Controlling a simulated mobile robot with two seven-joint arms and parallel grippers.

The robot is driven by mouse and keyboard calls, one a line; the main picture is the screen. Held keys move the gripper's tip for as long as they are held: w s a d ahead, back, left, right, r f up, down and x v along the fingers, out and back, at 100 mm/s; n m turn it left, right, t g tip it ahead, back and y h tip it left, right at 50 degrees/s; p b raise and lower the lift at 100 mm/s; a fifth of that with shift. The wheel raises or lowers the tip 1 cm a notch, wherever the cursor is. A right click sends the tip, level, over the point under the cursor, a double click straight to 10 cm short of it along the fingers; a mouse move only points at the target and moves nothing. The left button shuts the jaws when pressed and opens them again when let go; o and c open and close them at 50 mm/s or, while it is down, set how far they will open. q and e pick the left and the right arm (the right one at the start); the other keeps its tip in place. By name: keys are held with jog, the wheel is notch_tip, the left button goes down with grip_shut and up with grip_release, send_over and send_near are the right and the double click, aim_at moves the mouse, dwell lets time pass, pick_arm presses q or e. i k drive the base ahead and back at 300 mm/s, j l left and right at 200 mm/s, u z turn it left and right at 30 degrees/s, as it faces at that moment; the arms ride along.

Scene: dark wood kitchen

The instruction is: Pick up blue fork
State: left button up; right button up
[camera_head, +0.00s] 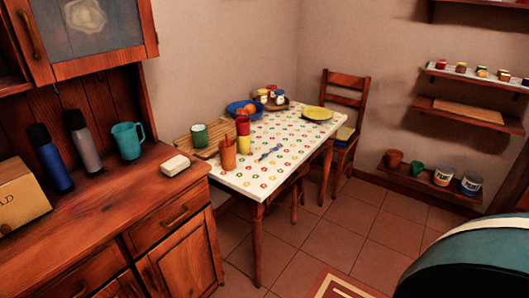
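A small blue fork (270,152) lies on the white table (262,185) with a colourful dotted pattern, near the middle of its top. It lies to the right of the yellow and red cups, apart from them. It is small in the view, so its fine shape is hard to make out. Neither of my grippers shows in the head view.
An orange utensil cup (228,153), a yellow cup (244,145) and a blue bowl (244,109) stand on the table. A yellow plate (317,113) lies at the back right. A wooden chair (345,100) stands behind it. A wooden cabinet (100,220) fills the left. Tiled floor (330,235) is open at right.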

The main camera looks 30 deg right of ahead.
aim_at(276, 148)
jog(key=i+l+u, duration=0.25)
jog(key=l, duration=0.8)
jog(key=l+u, duration=0.2)
jog(key=l, duration=0.8)
jog(key=k, duration=0.05)
